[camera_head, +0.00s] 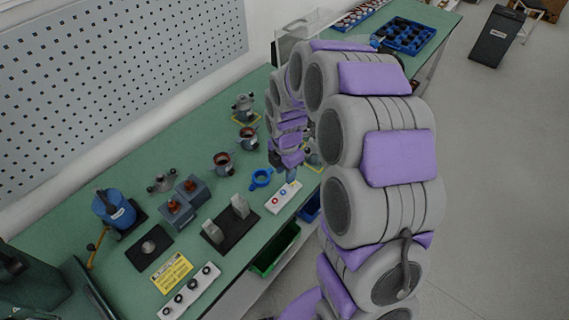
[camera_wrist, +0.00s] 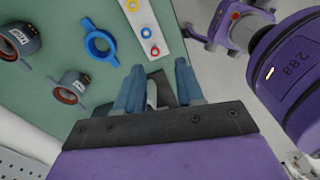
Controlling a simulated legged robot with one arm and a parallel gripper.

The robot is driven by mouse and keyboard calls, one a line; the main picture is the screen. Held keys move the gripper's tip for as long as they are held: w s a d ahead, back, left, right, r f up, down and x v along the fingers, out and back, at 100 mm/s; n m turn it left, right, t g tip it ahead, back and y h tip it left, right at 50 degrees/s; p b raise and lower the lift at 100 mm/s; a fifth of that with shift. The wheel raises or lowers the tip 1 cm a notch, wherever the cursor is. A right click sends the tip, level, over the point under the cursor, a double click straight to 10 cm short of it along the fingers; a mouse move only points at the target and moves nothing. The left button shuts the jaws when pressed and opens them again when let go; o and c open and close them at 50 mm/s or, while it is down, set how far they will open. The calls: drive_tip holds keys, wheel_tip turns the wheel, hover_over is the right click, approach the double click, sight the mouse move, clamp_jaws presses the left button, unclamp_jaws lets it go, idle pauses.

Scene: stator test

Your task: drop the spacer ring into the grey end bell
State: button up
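Small yellow, blue and red rings lie in a row on a white strip (camera_head: 283,197). The wrist view shows the yellow ring (camera_wrist: 133,6), blue ring (camera_wrist: 146,32) and red ring (camera_wrist: 155,50); I cannot tell which is the spacer ring. My gripper (camera_wrist: 159,66) has its two blue-grey fingers apart beside the red end of the strip. A pale grey and dark shape shows between the fingers, not clearly gripped. A grey eared part (camera_head: 162,182) lies on the table, and a grey housing (camera_head: 245,106) stands on a yellow-edged square; I cannot tell which is the end bell.
Two stators with copper-coloured insides (camera_head: 223,164) (camera_head: 248,139) stand left of my arm. A larger blue ring with lugs (camera_head: 261,178) lies next to the strip. Two grey blocks (camera_head: 228,218) stand on a dark plate. Green and blue bins sit below the table's front edge.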

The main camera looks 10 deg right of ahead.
drive_tip(key=w+f+n, duration=0.2)
drive_tip(key=b, duration=0.3)
hover_over(283, 192)
drive_tip(key=f, duration=0.6)
drive_tip(key=shift+d+f, duration=0.2)
drive_tip(key=shift+d, duration=0.05)
drive_tip(key=shift+a, duration=0.45)
drive_tip(key=shift+d+f+p, duration=0.25)
drive_tip(key=shift+f+p, duration=0.1)
drive_tip(key=shift+p, duration=0.15)
drive_tip(key=shift+a+f+p, duration=0.15)
drive_tip(key=shift+f+p, duration=0.85)
drive_tip(key=shift+f, duration=0.15)
drive_tip(key=shift+f+p, duration=0.4)
drive_tip(key=shift+f, duration=0.15)
drive_tip(key=shift+f, duration=0.1)
